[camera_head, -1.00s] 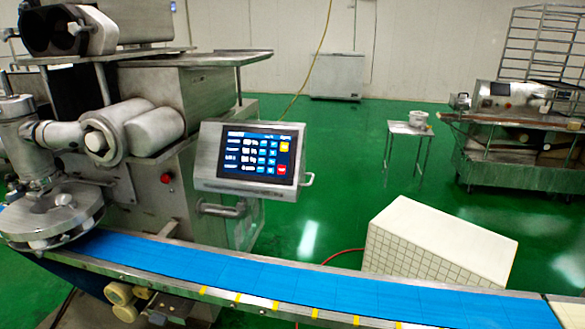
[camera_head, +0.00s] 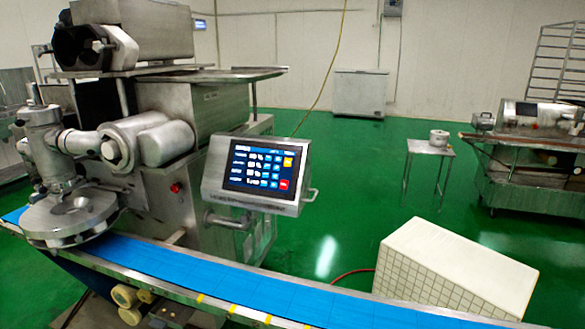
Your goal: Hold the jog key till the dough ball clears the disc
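The encrusting machine stands at the left in the head view. Its touch panel (camera_head: 259,173) is lit, with white text, a column of blue keys, an orange key at the upper right and a red key at the lower right. The labels are too small to read, so I cannot tell which is the jog key. The round metal disc head (camera_head: 68,214) sits over the left end of the blue conveyor belt (camera_head: 215,282). A small pale shape under the disc is not clear enough to call the dough ball. Neither of my grippers is in view.
The conveyor crosses the foreground, its metal edge between me and the panel. A white tiled block (camera_head: 455,272) stands behind it at the right. A small table (camera_head: 430,148) with a pot, a white chest (camera_head: 359,93) and another machine (camera_head: 535,150) stand farther back. Green floor between them is clear.

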